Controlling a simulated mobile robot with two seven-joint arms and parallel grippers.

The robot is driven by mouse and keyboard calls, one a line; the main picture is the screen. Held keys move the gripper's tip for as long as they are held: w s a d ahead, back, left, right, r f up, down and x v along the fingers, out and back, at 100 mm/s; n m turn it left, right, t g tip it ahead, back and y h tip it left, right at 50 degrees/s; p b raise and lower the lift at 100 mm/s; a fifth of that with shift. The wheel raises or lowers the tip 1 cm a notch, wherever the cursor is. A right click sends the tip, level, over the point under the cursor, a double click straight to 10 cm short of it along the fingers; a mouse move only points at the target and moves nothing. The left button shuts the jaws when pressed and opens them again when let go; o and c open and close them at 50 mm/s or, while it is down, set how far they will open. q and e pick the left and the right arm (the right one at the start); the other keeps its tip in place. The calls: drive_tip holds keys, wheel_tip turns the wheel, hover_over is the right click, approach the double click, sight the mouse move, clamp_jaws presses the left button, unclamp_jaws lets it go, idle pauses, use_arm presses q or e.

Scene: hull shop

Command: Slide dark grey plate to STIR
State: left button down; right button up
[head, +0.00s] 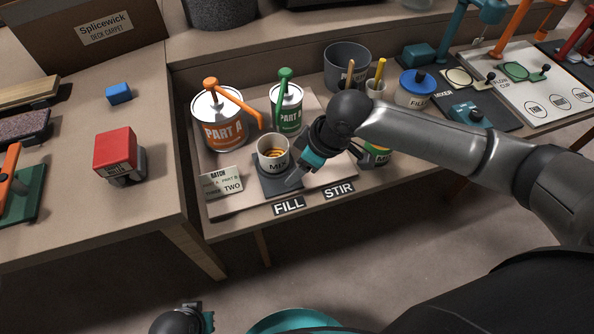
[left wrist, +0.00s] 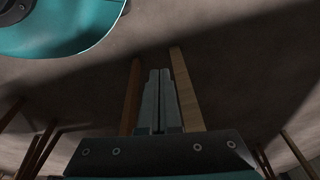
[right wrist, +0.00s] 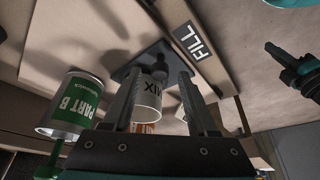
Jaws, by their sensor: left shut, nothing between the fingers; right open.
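The dark grey plate (head: 270,186) lies on the low board behind the FILL label (head: 289,206), left of the STIR label (head: 339,191). A white MIX cup (head: 266,160) stands on it; the cup also shows in the right wrist view (right wrist: 149,105). My right gripper (head: 294,179) is open at the plate's right front part. In the right wrist view its fingers (right wrist: 157,80) are spread on either side of a small dark knob (right wrist: 160,68) at the plate (right wrist: 140,60); contact is unclear. My left gripper (left wrist: 158,75) is shut and empty, away from the bench.
PART A can (head: 218,120) and PART B can (head: 287,108) stand behind the cup. A batch card (head: 221,182) is at the left. A dark can (head: 373,154) with a yellow-green label stands right, partly behind my right arm. The board before STIR looks clear.

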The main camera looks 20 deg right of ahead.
drive_tip(key=shift+w+a+f, duration=0.15)
drive_tip(key=shift+f, duration=0.45)
clamp_jaws()
idle(1.2)
